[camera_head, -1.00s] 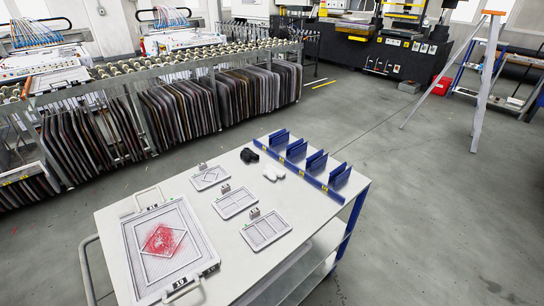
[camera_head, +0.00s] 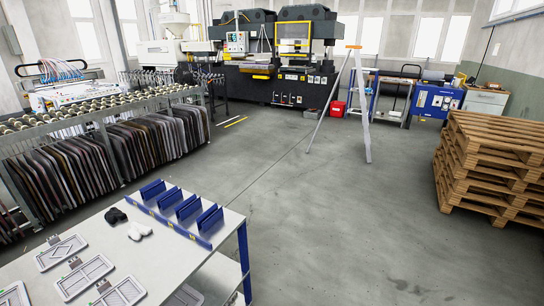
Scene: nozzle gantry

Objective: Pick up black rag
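The black rag (camera_head: 116,215) lies crumpled on the white top of the cart (camera_head: 215,246), at the lower left of the head view. A white rag (camera_head: 138,231) lies just to its right. A blue rack with several upright plates (camera_head: 182,207) stands along the cart's edge, beyond and to the right of the rags. Neither of my grippers shows in the view.
Several framed plates (camera_head: 85,276) lie on the cart's near left part. A roller rack (camera_head: 95,118) with hanging dark panels stands at the left. A stepladder (camera_head: 360,105) and a pallet stack (camera_head: 492,165) stand beyond open grey floor.

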